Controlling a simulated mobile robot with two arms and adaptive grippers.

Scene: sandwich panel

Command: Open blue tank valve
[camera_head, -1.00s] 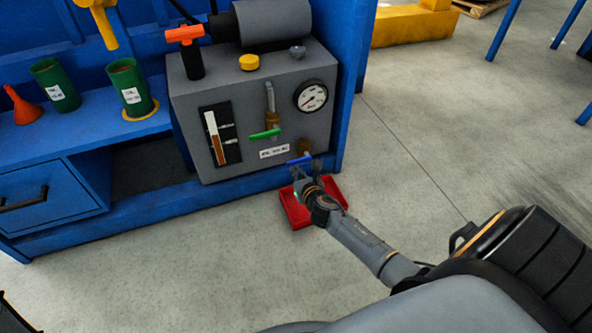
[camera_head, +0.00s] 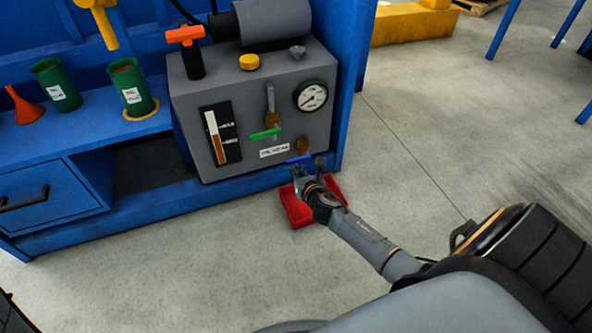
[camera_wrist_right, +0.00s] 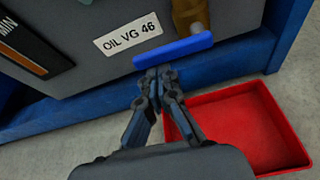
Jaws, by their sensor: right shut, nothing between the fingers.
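The blue valve handle (camera_head: 300,159) is a flat bar at the lower right of the grey oil tank (camera_head: 224,89). It lies roughly level across the front of a brass valve body (camera_head: 302,146). In the right wrist view the blue handle (camera_wrist_right: 173,50) runs across, slightly tilted. My right gripper (camera_head: 308,166) is at the handle; in the wrist view its fingertips (camera_wrist_right: 158,72) are together just below the handle's left part, very close to it. Whether they touch it I cannot tell. Nothing is between the fingers. My left gripper is out of view.
A red tray (camera_head: 294,208) lies on the floor under the valve; it also shows in the wrist view (camera_wrist_right: 250,125). A green handle (camera_head: 264,134) and a pressure gauge (camera_head: 311,96) are on the tank front.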

